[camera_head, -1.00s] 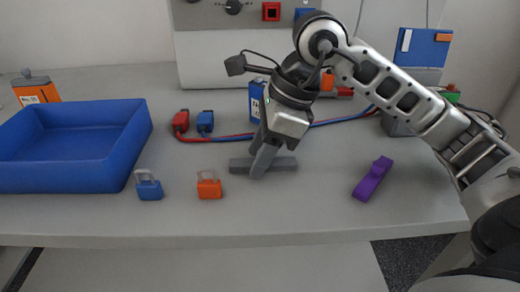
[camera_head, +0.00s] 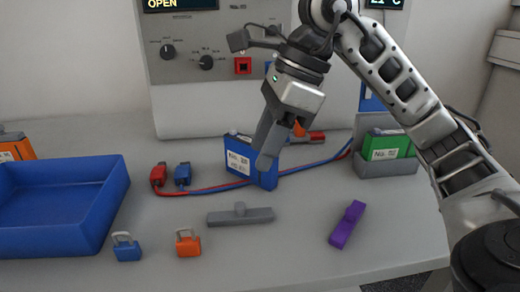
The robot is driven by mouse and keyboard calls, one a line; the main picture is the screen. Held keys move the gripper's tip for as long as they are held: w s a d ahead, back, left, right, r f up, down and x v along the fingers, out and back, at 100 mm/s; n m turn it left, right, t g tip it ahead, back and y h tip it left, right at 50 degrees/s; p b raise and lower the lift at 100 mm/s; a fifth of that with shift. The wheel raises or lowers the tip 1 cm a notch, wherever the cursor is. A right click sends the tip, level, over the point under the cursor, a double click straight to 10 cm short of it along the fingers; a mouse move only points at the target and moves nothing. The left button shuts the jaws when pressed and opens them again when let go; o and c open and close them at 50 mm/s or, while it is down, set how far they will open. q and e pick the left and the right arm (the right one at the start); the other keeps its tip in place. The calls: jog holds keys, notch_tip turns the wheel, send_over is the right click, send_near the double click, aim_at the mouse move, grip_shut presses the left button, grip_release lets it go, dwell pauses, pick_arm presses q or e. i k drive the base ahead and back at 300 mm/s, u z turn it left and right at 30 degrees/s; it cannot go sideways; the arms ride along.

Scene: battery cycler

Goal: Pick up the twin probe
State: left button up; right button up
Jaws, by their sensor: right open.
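My right gripper (camera_head: 266,160) is open, fingers pointing down and seen nearly edge-on. It hangs in front of a blue labelled battery block (camera_head: 240,155) and hides part of it. Nothing shows between its fingers. I cannot tell for sure which item is the twin probe. A grey bar with a raised knob (camera_head: 240,213) lies flat on the table, nearer than the gripper and apart from it. A red bar-like piece (camera_head: 313,137) lies behind the gripper, beside a small orange part (camera_head: 299,130); both are partly hidden. My left gripper is out of view.
A purple knobbed bar (camera_head: 346,226) lies at right. A blue tray (camera_head: 60,235) stands at left, near blue (camera_head: 126,247) and orange (camera_head: 188,243) padlocks. Red (camera_head: 158,174) and blue (camera_head: 183,174) connectors trail cables. A green block (camera_head: 388,146) sits in a grey holder; the cycler (camera_head: 210,100) stands behind.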

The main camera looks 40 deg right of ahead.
aim_at(300, 135)
jog(key=k, duration=1)
